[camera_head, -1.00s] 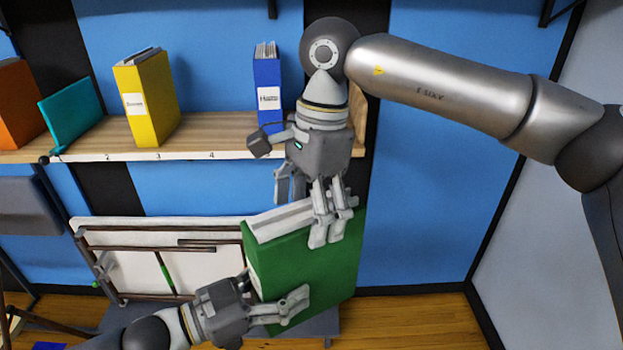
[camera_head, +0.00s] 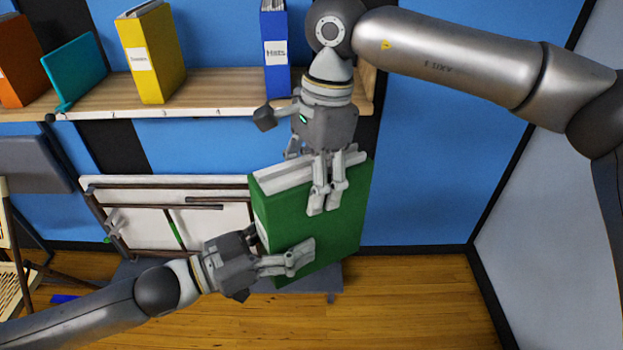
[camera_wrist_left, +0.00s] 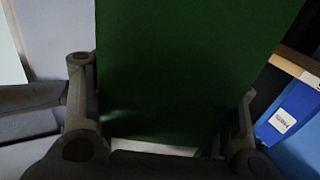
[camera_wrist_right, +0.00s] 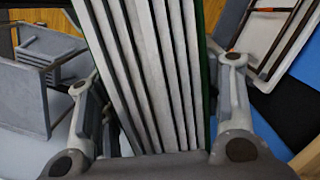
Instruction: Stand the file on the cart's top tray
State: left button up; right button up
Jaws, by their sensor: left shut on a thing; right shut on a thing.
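The green file (camera_head: 325,225) is upright and slightly tilted in the head view, held between both grippers. My right gripper (camera_head: 322,195) is shut on its top edge from above. My left gripper (camera_head: 290,260) is shut on its lower left side. The file's green cover fills the left wrist view (camera_wrist_left: 185,70), between the fingers. Its pale page edges show in the right wrist view (camera_wrist_right: 165,70), between the fingers. A grey surface (camera_head: 325,280), possibly the cart's tray, shows below the file; the file hides much of it, and I cannot tell whether they touch.
A wooden shelf (camera_head: 205,88) on the blue wall holds orange (camera_head: 15,65), teal (camera_head: 75,72), yellow (camera_head: 152,55) and blue (camera_head: 276,50) files. A white folded frame (camera_head: 150,220) leans left of the green file. Wooden floor (camera_head: 410,290) is open at right.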

pick_arm(q)
jog(key=shift+r, duration=0.15)
pick_arm(e)
jog(key=shift+c, duration=1.1)
pick_arm(q)
jog(key=o, duration=1.1)
jog(key=shift+c, duration=0.2)
pick_arm(e)
jog(key=shift+r, duration=0.1)
jog(key=shift+c, duration=0.6)
pick_arm(q)
jog(key=o, duration=0.5)
